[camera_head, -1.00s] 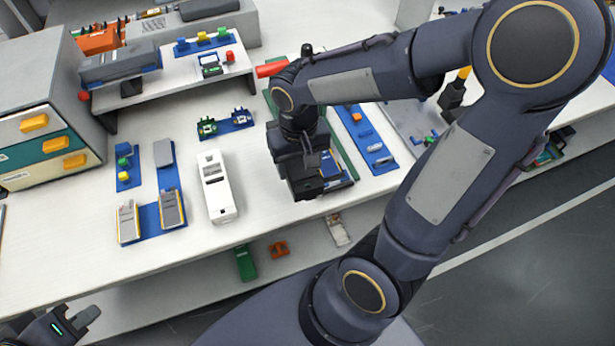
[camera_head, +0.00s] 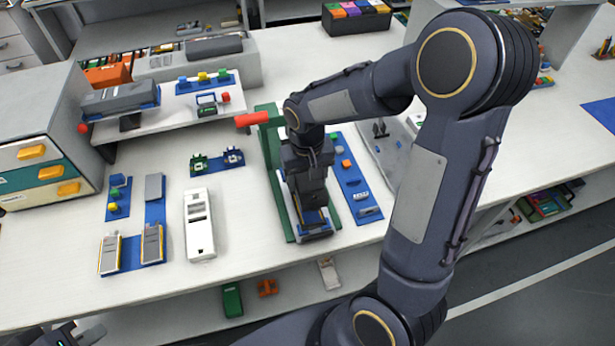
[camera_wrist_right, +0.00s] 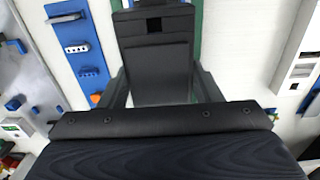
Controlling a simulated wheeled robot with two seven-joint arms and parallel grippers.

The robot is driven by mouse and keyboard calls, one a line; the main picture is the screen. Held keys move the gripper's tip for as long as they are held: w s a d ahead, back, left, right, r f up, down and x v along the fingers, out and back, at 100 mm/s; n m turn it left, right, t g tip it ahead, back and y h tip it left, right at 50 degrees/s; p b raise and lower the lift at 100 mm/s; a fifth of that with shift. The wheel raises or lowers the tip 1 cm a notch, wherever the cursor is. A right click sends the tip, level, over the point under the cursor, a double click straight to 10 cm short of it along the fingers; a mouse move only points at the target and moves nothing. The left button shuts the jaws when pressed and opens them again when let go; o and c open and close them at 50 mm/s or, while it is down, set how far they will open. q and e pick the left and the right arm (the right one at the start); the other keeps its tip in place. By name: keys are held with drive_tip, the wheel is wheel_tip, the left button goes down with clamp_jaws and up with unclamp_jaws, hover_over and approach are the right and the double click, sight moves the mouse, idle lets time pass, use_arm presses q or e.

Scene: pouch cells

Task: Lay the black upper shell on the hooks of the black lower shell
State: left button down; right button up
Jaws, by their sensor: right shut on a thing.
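My right gripper (camera_head: 311,198) points down over the green press frame (camera_head: 271,158) in the head view. In the right wrist view its two fingers (camera_wrist_right: 160,88) are shut on a black, flat shell (camera_wrist_right: 156,62), which I take for the upper shell. The shell has a small square opening near its far end. The black lower shell cannot be told apart from the held part; the gripper and held part hide much of the frame's middle. My left gripper (camera_head: 78,335) shows only partly at the bottom left edge, away from the parts, and its jaws are not clear.
A white device (camera_head: 199,235) lies left of the press frame, and a blue tray (camera_head: 352,190) with small parts lies on its right. A red handle (camera_head: 252,118) sticks out of the press. Cells on blue trays (camera_head: 131,252) lie further left. The front table edge is near.

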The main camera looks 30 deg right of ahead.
drive_tip(key=shift+f+b, duration=2.15)
drive_tip(key=shift+f, duration=0.6)
drive_tip(key=shift+f+b, duration=1)
drive_tip(key=shift+f, duration=0.1)
drive_tip(key=o, duration=1.1)
drive_tip(key=shift+r, duration=0.1)
drive_tip(key=shift+c, duration=0.2)
drive_tip(key=shift+r, duration=0.1)
wheel_tip(320, 180, up, 8)
drive_tip(key=shift+f, duration=0.2)
